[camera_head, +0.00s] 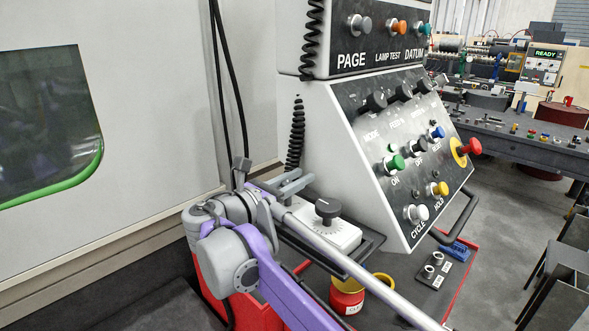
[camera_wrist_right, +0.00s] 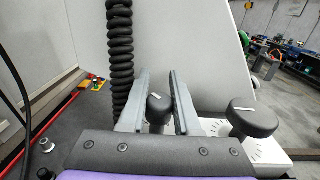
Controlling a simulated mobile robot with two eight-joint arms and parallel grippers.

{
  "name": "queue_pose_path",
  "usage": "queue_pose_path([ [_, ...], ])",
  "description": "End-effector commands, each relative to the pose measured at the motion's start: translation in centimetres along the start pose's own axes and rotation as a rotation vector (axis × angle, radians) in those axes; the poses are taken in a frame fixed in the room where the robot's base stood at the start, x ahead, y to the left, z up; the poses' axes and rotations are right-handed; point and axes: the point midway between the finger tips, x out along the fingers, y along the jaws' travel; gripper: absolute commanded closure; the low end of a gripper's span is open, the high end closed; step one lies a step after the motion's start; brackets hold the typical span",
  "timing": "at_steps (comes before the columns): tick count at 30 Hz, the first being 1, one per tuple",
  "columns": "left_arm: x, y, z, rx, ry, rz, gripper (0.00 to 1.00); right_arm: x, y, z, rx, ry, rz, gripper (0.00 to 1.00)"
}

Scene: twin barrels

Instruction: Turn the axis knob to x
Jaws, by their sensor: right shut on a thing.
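A white box (camera_head: 345,237) with black knobs sits in a dark tray beside the sloped control panel. One black knob (camera_head: 327,209) with a white pointer mark stands free on it; this free knob also shows at the right of the right wrist view (camera_wrist_right: 253,118). My right gripper (camera_head: 292,185) reaches over the far-left end of the box. Its two grey fingers are shut on the other black knob (camera_wrist_right: 158,108), which has a white mark on top. That knob is hidden behind my gripper in the head view. I cannot read any axis letters. My left gripper is out of view.
The control panel (camera_head: 395,160) with coloured buttons and a red stop button (camera_head: 469,147) rises just right of the box. A black coiled cable (camera_wrist_right: 119,55) hangs close behind my fingers.

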Motion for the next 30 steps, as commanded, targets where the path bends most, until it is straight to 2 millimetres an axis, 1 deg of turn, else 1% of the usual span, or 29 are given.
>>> queue_pose_path([
  [1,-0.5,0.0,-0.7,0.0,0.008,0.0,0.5,0.0,0.1,0.5,0.003,-0.003,-0.037,1.0],
  [3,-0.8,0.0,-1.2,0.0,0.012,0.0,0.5,0.0,-0.1,0.4,0.002,-0.004,-0.088,1.0],
  [12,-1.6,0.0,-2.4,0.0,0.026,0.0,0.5,0.0,-0.7,0.3,0.002,-0.003,-0.238,1.0],
  [19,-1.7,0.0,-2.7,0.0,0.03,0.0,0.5,-0.1,-0.8,0.1,0.001,-0.003,-0.282,1.0],
  [30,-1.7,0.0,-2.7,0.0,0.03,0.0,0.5,-0.1,-0.9,0.1,0.001,-0.002,-0.289,1.0],
])
